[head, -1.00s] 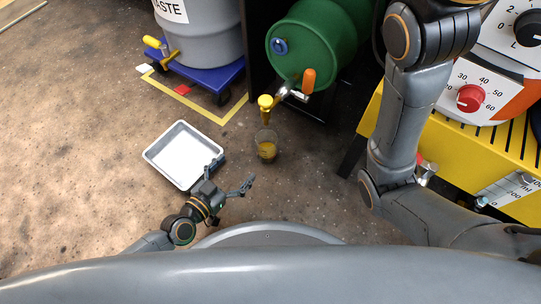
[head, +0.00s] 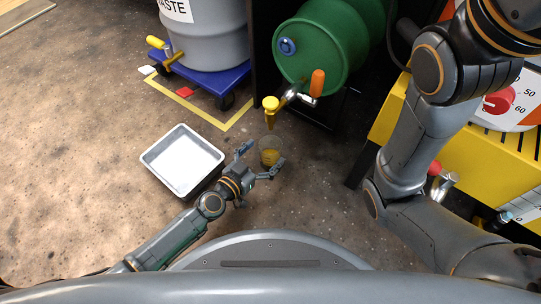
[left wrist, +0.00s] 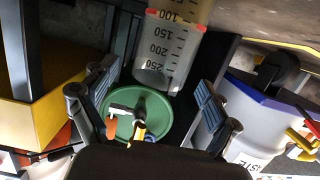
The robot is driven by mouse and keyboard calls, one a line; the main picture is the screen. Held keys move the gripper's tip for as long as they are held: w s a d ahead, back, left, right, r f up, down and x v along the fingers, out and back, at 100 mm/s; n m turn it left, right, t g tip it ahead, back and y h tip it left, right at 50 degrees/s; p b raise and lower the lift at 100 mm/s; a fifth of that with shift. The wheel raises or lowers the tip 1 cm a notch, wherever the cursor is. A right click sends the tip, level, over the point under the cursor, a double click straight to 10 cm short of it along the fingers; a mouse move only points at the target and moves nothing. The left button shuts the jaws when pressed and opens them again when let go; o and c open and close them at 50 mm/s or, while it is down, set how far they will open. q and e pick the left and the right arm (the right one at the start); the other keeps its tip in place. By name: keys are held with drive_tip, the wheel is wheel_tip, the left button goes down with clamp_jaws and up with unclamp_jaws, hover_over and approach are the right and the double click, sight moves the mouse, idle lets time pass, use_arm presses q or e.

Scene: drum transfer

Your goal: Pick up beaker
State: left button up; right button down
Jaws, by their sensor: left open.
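The clear beaker (head: 270,143) stands on the floor below the green drum's tap, with yellow-brown liquid in its lower part. In the left wrist view the beaker (left wrist: 168,55) appears upside down, with graduation marks and the liquid at the top of the picture. My left gripper (head: 262,156) is open, with its fingers on either side of the beaker's near side in the head view. In the left wrist view both fingers (left wrist: 155,80) stand apart with the beaker between and beyond them; I see no contact. My right gripper is out of view.
The green drum (head: 318,52) has a tap with a yellow spout (head: 270,104) just above the beaker. A white tray (head: 150,160) lies left of my left gripper. A grey waste drum (head: 207,40) stands on a blue dolly (head: 210,79). Yellow equipment (head: 485,150) is at right.

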sight(276, 141)
use_arm(q)
drive_tip(key=x, duration=0.3)
drive_tip(key=shift+w+d, duration=0.1)
drive_tip(key=shift+w, duration=0.15)
drive_tip(key=shift+c, duration=0.2)
drive_tip(key=c, duration=1.1)
